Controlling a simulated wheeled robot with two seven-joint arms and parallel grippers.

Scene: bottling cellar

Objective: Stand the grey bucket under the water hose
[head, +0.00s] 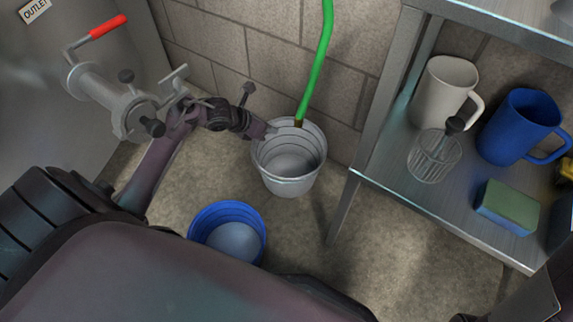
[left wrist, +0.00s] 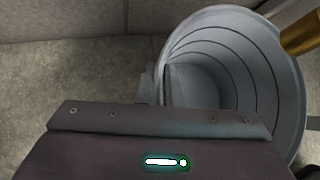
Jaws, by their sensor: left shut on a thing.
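The grey bucket (head: 289,182) is upright by the back wall, its open mouth facing up; it looks empty. My left gripper (head: 270,131) is shut on the bucket's rim at its back left. The bucket also shows in the left wrist view (left wrist: 283,75), where my gripper's housing hides its lower part. The green water hose (head: 318,62) hangs down the wall. Its brass end (head: 299,122) is at the bucket's back rim, over the mouth's far edge in the head view; it also shows in the left wrist view (left wrist: 302,34). I cannot tell whether the bucket touches the floor.
A blue bucket (head: 253,213) stands on the floor nearer me. A tank with a red-handled valve (head: 108,27) is at left.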

